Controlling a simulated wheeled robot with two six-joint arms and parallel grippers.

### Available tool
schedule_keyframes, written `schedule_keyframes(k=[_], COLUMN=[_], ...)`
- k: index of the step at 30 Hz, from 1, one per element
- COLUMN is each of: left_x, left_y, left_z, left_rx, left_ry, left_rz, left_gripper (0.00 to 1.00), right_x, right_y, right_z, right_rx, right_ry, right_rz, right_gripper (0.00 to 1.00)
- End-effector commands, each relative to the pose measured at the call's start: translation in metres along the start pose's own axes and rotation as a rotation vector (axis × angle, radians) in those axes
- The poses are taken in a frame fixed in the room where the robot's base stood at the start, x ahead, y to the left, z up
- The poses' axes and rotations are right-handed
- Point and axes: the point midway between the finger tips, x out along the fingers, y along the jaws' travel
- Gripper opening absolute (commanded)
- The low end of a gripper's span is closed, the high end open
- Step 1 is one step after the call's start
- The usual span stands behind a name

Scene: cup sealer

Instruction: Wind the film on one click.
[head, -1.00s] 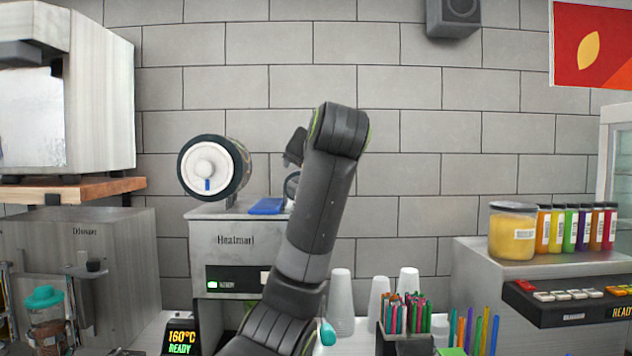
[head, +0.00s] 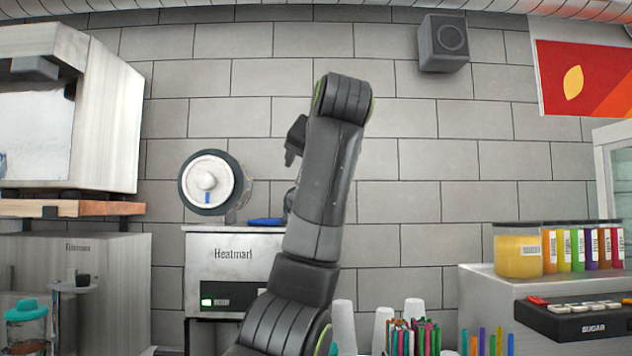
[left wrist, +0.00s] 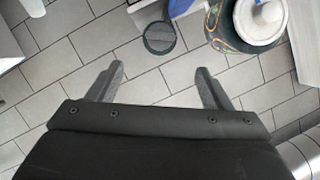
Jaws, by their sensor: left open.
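The cup sealer (head: 230,262), a pale box marked like "Heatmart", stands at centre left. On top is the film roll (head: 228,172), dark-rimmed with a white face, a central knob (head: 206,181) and a blue mark (head: 207,197) below the knob. My left gripper (head: 292,154) is right of the roll and slightly higher, apart from it, partly hidden by my arm. In the left wrist view my left gripper (left wrist: 160,80) is open and empty, with the roll (left wrist: 240,22) and its pale knob (left wrist: 266,18) at upper right. My right gripper is not in view.
A blue piece (head: 266,221) lies on the sealer's top. A dark disc (left wrist: 159,38) shows in the left wrist view. Cups (head: 383,328) and coloured straws (head: 412,338) stand right of my arm. A jar (head: 517,252) sits farther right. The tiled wall is behind.

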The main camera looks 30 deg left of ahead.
Motion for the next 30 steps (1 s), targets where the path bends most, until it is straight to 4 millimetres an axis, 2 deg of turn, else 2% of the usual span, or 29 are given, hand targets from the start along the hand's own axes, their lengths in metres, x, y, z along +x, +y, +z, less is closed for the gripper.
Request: schedule_keyframes(k=[2,4,9,30], left_x=[-0.002,-0.015,-0.029,-0.031], left_y=[0.001,0.001,0.0,0.0], left_z=[0.004,0.001,0.001,0.0], left_rx=[0.0,0.001,0.001,0.001], left_ry=[0.001,0.004,0.002,0.001], left_rz=[0.001,0.001,0.0,0.001], left_gripper=[0.73,0.73,0.73,0.73], right_x=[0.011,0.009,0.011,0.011], right_y=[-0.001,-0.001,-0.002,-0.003], right_z=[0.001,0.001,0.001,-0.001], right_rx=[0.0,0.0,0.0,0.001], right_ry=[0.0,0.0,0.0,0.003], right_rz=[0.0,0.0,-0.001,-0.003], right_gripper=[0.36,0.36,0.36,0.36])
